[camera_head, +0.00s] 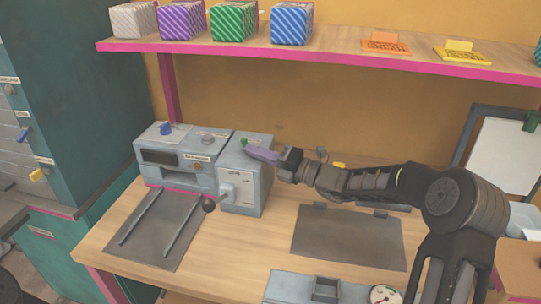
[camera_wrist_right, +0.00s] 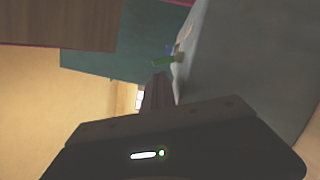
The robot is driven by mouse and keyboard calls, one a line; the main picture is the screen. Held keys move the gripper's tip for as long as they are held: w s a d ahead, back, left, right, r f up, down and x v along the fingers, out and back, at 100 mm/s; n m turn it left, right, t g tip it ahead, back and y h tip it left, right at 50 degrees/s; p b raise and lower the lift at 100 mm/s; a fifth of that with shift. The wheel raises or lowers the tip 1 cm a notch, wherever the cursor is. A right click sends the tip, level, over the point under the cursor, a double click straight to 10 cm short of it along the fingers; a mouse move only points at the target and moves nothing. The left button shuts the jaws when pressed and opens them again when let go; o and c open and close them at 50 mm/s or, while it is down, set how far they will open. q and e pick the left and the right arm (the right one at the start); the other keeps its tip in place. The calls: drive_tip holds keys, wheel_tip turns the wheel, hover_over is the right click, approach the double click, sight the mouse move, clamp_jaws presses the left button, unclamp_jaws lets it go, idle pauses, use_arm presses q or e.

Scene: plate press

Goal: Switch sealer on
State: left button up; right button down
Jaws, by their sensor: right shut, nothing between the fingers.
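The sealer (camera_head: 178,160) is a grey machine at the back left of the table, with a labelled front and a joined right-hand box (camera_head: 246,178). A small green switch (camera_head: 244,141) sits on top of the right-hand box. My right gripper (camera_head: 253,150) is shut and empty, its purplish fingers pointing left just above the box top, with the tips close to the green switch. I cannot tell whether they touch. In the wrist view the green switch (camera_wrist_right: 163,61) shows just beyond the fingertips (camera_wrist_right: 158,80). My left gripper is not in view.
A blue knob (camera_head: 166,128) stands on the sealer's left part. A black-knobbed lever (camera_head: 208,205) and a dark railed plate (camera_head: 160,232) are in front. A shelf (camera_head: 340,56) with striped boxes runs above. A dark mat (camera_head: 348,238) lies right of the sealer.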

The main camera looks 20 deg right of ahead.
drive_tip(key=shift+x, duration=0.8)
drive_tip(key=shift+w+r+m+p, duration=0.15)
drive_tip(key=shift+m+p, duration=0.15)
drive_tip(key=shift+p, duration=0.45)
